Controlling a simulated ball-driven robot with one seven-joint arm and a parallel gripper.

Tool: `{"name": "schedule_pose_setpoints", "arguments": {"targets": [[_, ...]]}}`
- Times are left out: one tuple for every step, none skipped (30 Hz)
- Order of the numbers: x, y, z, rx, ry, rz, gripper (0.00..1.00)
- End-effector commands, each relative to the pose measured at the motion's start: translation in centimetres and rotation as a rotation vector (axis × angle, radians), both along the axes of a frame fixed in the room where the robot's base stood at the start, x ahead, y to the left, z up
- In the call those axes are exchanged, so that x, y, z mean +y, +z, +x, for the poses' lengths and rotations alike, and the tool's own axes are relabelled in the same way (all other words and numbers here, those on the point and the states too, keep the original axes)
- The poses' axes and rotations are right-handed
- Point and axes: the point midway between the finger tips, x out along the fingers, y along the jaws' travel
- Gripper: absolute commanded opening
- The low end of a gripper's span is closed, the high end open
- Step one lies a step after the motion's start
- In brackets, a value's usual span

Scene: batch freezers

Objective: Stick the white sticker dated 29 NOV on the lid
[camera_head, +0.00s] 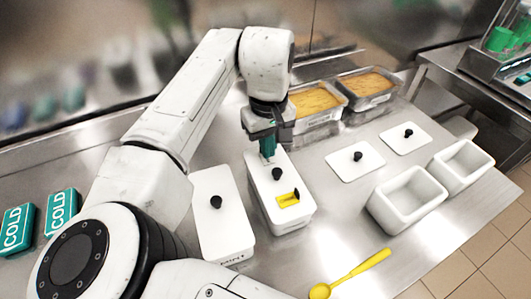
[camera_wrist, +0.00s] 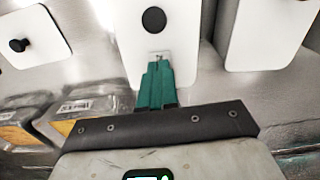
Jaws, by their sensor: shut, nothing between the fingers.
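A white lid (camera_head: 262,185) with a black knob covers the middle container. It also shows in the wrist view (camera_wrist: 185,22). My gripper (camera_head: 268,158) points down at the far end of this lid; its green fingers (camera_wrist: 157,66) are shut together. Right at the fingertips, in the wrist view, a small pale patch with a faint mark (camera_wrist: 160,54) lies on the lid. It may be the white sticker, but no date is readable. I cannot tell whether the fingertips touch it.
A lidded container marked MINT (camera_head: 222,225) stands close on the left. A yellow patch (camera_head: 287,200) is on the middle container's near end. Two loose lids (camera_head: 340,168), (camera_head: 396,142), two empty white tubs (camera_head: 390,220), (camera_head: 462,180), filled trays (camera_head: 318,117) and a yellow spoon (camera_head: 355,271) lie around.

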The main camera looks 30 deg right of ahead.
Motion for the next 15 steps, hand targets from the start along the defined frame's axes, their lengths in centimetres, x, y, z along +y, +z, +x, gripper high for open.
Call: {"name": "schedule_pose_setpoints", "arguments": {"targets": [[0.00,0.00,0.00,0.000,0.000,0.000,0.00],[0.00,0.00,0.00,0.000,0.000,0.000,0.00],[0.00,0.00,0.00,0.000,0.000,0.000,0.00],[0.00,0.00,0.00,0.000,0.000,0.000,0.00],[0.00,0.00,0.00,0.000,0.000,0.000,0.00],[0.00,0.00,0.00,0.000,0.000,0.000,0.00],[0.00,0.00,0.00,0.000,0.000,0.000,0.00],[0.00,0.00,0.00,0.000,0.000,0.000,0.00],[0.00,-0.01,0.00,0.000,0.000,0.000,0.00],[0.00,-0.03,0.00,0.000,0.000,0.000,0.00],[0.00,-0.06,0.00,0.000,0.000,0.000,0.00],[0.00,-0.12,0.00,0.000,0.000,0.000,0.00],[-0.01,-0.17,0.00,0.000,0.000,0.000,0.00],[-0.01,-0.23,-0.01,0.000,0.000,0.000,0.00],[0.00,-0.31,-0.01,0.000,0.000,0.000,0.00]]}}
